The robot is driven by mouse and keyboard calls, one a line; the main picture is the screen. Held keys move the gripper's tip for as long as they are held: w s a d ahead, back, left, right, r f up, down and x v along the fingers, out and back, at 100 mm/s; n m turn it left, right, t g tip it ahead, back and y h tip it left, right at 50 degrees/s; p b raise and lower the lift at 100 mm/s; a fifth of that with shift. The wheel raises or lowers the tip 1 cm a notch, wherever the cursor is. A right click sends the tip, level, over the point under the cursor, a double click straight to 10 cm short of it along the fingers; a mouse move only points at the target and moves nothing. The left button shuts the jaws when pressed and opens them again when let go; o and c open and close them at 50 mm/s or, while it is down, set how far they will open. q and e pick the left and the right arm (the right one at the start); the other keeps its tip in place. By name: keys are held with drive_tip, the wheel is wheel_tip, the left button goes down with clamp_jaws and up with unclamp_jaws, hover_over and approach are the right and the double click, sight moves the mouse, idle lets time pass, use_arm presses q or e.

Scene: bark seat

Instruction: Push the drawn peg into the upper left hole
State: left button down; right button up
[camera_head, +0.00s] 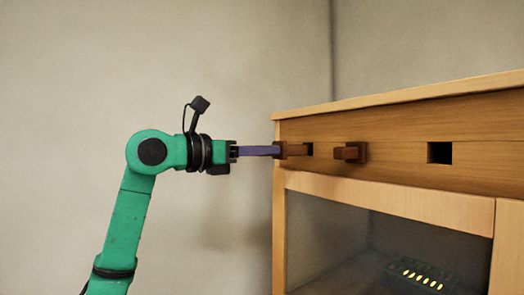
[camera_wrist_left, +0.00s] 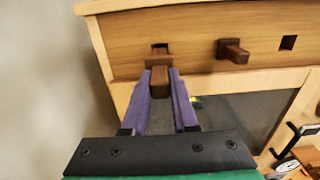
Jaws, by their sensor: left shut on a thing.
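My left gripper (camera_head: 278,150) comes in from the left in the head view, its purple fingers pointing at the cabinet front. It is shut on a brown wooden peg (camera_head: 296,150), which also shows between the fingertips in the left wrist view (camera_wrist_left: 160,82). The peg has a wider crosspiece. The upper left hole (camera_head: 310,149) is a dark square beside the peg's far end; in the wrist view part of the hole (camera_wrist_left: 160,47) shows above the peg. I cannot tell whether the tip is inside the hole. My right gripper is in neither view.
A second peg (camera_head: 350,152) sticks out of the wooden cabinet's upper panel to the right. Another dark square hole (camera_head: 440,152) lies farther right. Below is a glazed compartment holding a dark object with yellow marks (camera_head: 422,274). Left of the cabinet is open room before a plain wall.

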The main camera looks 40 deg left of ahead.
sight(292, 149)
use_arm(q)
drive_tip(key=shift+w+d+r+p, duration=0.1)
drive_tip(key=shift+w+p, duration=0.2)
drive_tip(key=shift+w, duration=0.05)
drive_tip(key=shift+w, duration=0.15)
drive_tip(key=shift+p+x, duration=0.45)
drive_tip(key=shift+x, duration=0.35)
drive_tip(key=shift+w, duration=0.15)
drive_tip(key=shift+w+d, duration=0.1)
idle(0.5)
drive_tip(key=shift+w+p, duration=0.2)
drive_tip(key=shift+p, duration=0.15)
drive_tip(key=shift+p+x, duration=0.55)
drive_tip(key=shift+x, duration=1.4)
drive_tip(key=shift+w+d, duration=0.15)
drive_tip(key=shift+w, duration=0.05)
